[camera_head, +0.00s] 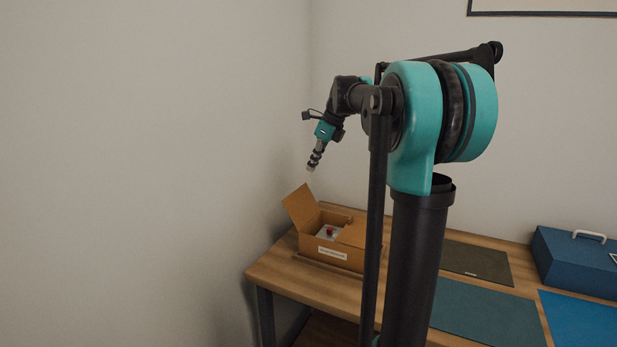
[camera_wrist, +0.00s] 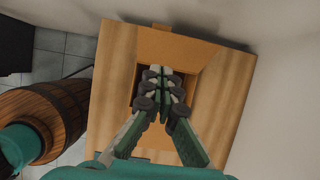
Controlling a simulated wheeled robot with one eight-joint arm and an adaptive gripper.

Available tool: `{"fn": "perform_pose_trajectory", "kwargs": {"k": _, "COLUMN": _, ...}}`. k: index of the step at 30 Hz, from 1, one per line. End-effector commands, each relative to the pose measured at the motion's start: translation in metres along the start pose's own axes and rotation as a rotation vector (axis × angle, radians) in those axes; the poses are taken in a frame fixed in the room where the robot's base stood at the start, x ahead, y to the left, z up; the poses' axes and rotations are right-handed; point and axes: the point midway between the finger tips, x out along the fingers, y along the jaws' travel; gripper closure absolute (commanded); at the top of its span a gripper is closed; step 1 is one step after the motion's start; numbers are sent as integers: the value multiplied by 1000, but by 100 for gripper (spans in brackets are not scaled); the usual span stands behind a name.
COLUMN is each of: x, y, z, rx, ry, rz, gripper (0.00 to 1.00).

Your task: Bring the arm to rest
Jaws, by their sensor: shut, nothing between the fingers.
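My gripper (camera_head: 311,166) is shut and empty in the head view. It hangs pointing down in the air above an open cardboard box (camera_head: 330,253), apart from it. The box stands on the left end of a wooden table (camera_head: 320,289), with its flaps raised. A light item with a red part (camera_head: 331,232) lies inside the box. In the wrist view my gripper (camera_wrist: 160,72) has its fingers together over the box opening. The fingers hide most of the inside of the box (camera_wrist: 180,45) there.
A dark mat (camera_head: 478,261), a teal mat (camera_head: 490,316) and a blue sheet (camera_head: 585,320) lie on the table. A blue case (camera_head: 580,262) with a pale handle stands at the right. A wooden barrel (camera_wrist: 50,115) shows on the tiled floor. Walls rise close behind and left.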

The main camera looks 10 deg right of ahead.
Motion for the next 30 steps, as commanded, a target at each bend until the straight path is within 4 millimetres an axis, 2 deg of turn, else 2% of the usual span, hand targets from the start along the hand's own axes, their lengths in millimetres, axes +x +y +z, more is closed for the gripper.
{"fn": "perform_pose_trajectory", "kwargs": {"k": 5, "x": -6, "y": 2, "z": -3, "rx": -28, "ry": 3, "rz": -4, "gripper": 100}}
{"fn": "perform_pose_trajectory", "kwargs": {"k": 8, "x": 5, "y": 12, "z": -16, "rx": -136, "ry": 16, "rz": -16, "gripper": 100}}
{"fn": "perform_pose_trajectory", "kwargs": {"k": 11, "x": 28, "y": 29, "z": -39, "rx": -334, "ry": 41, "rz": -36, "gripper": 100}}
{"fn": "perform_pose_trajectory", "kwargs": {"k": 21, "x": 115, "y": 114, "z": -154, "rx": -1178, "ry": 187, "rz": -70, "gripper": 100}}
{"fn": "perform_pose_trajectory", "kwargs": {"k": 30, "x": 176, "y": 199, "z": -264, "rx": -1888, "ry": 349, "rz": -16, "gripper": 100}}
